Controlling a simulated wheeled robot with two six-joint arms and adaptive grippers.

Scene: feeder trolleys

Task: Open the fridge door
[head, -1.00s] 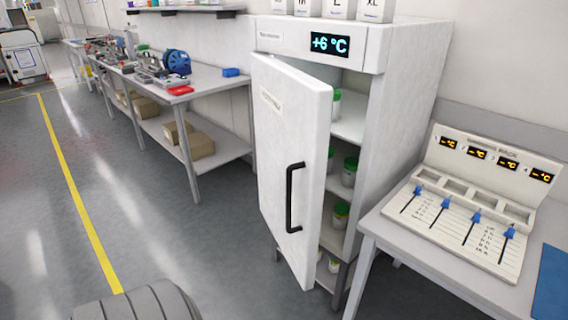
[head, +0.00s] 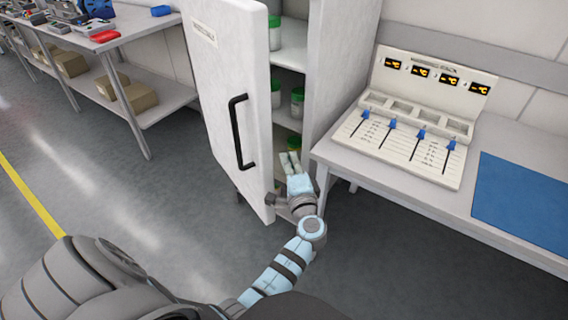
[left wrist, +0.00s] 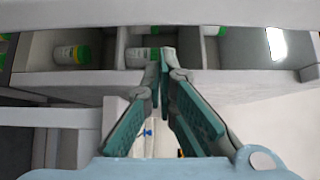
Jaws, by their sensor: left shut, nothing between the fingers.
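The fridge (head: 345,70) is a white cabinet, and its door (head: 222,110) stands partly open, swung out to the left. The door has a black vertical handle (head: 240,132). Green-capped jars (head: 297,102) show on the shelves inside. My left gripper (head: 290,160) is at the opening, low between the door's free edge and the cabinet, right of the handle and not on it. In the left wrist view its fingers (left wrist: 166,58) meet, shut and empty, before the shelves and jars (left wrist: 72,54), which appear sideways. Contact with the door cannot be told. My right gripper is out of view.
A table (head: 330,155) right of the fridge carries a slider panel (head: 405,140) and a blue mat (head: 525,200). A workbench (head: 150,75) with boxes on its lower shelf stands to the left. Floor (head: 130,200) in front is clear.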

